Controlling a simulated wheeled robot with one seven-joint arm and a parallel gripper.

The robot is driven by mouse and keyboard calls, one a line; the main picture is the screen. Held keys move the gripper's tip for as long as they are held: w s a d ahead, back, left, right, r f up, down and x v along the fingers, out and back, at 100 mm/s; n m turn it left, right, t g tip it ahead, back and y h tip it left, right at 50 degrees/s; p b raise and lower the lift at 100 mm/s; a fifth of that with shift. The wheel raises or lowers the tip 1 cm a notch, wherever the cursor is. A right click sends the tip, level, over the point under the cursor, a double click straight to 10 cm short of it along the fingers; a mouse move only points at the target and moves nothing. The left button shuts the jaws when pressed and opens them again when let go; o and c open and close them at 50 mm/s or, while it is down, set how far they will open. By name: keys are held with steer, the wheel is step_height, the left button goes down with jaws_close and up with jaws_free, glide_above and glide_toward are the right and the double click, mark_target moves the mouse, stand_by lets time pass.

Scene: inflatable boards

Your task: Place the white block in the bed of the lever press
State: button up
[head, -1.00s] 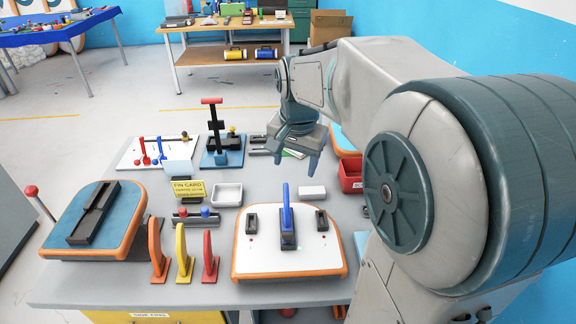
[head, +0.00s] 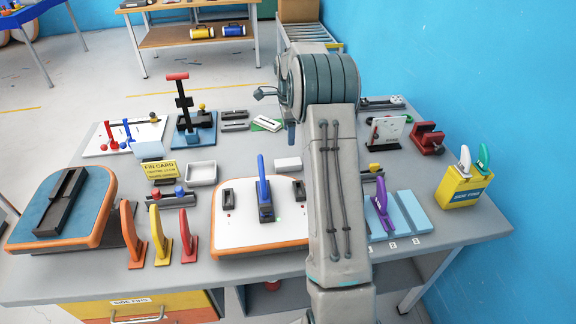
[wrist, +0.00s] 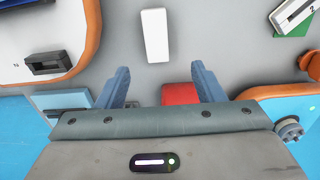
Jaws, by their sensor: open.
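The white block (head: 288,164) lies on the grey table behind the white board with the blue fin. In the wrist view the white block (wrist: 155,35) lies flat ahead of the fingertips, clear of them. My gripper (wrist: 160,72) is open and empty, with two blue fingers. The lever press (head: 182,105), black with a red handle, stands upright on a blue base (head: 207,133) at the back left. Its bed is too small to make out.
An orange-edged white board (head: 240,238) with an upright blue fin is in front of the block. A red object (wrist: 180,93) shows between my fingers. Grey table is bare around the block.

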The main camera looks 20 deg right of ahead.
glide_above(288, 162)
steer(key=f, duration=0.4)
steer(key=f+p, duration=0.1)
steer(key=f, duration=0.1)
steer(key=shift+w+d+f, duration=0.2)
steer(key=shift+w+d, duration=0.1)
steer(key=f, duration=0.1)
steer(key=f+p, duration=0.1)
steer(key=f, duration=0.2)
steer(key=shift+s+a+p, duration=0.2)
steer(key=shift+a+p, duration=0.05)
steer(key=shift+p, duration=0.1)
steer(key=shift+f, duration=0.65)
steer(key=c, duration=1.1)
steer(key=shift+c, duration=0.3)
steer(key=shift+r, duration=0.15)
